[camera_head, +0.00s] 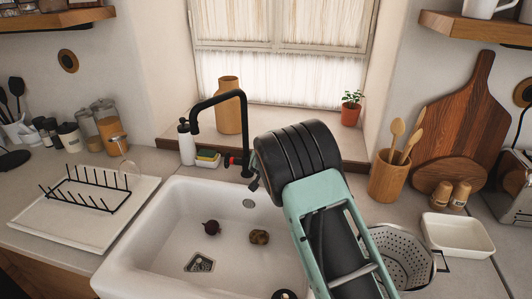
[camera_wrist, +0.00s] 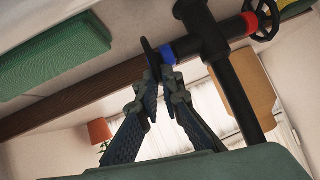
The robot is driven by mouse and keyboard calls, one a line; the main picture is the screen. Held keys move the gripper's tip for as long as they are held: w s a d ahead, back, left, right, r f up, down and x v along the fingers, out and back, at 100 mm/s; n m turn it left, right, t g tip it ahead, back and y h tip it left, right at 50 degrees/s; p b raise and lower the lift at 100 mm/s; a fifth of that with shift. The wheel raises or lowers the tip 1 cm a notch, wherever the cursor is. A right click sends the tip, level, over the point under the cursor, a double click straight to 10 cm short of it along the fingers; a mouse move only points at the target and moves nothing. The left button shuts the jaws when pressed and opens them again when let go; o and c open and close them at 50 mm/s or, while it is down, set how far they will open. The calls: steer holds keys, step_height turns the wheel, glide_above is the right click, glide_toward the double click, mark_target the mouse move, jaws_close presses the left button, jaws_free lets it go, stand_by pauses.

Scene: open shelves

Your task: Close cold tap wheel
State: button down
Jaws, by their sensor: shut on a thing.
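The black tap (camera_head: 241,125) stands behind the white sink. In the wrist view its body (camera_wrist: 215,45) carries a blue ring (camera_wrist: 168,54) beside the cold tap wheel (camera_wrist: 149,57), a thin dark disc seen nearly edge-on. My gripper (camera_wrist: 161,78) has its fingertips close together at this wheel, shut on its rim. The hot tap wheel (camera_wrist: 265,18), beside a red ring (camera_wrist: 250,21), is on the other side and clear of my gripper. In the head view my gripper (camera_head: 254,184) is at the tap's right side, and my arm hides the cold wheel.
The sink (camera_head: 165,245) holds a dark round vegetable (camera_head: 211,227) and a brown one (camera_head: 259,237). A colander (camera_head: 402,255) stands right of my arm. A soap bottle (camera_head: 186,142) and sponges (camera_head: 207,159) are left of the tap. A potted plant (camera_head: 351,108) stands on the sill.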

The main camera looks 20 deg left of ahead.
steer(key=shift+p, duration=0.9)
steer(key=c, duration=2.4)
jaws_free()
steer(key=shift+w, duration=0.1)
steer(key=shift+r, duration=0.1)
steer(key=v, duration=1.2)
steer(key=shift+w+r, duration=0.1)
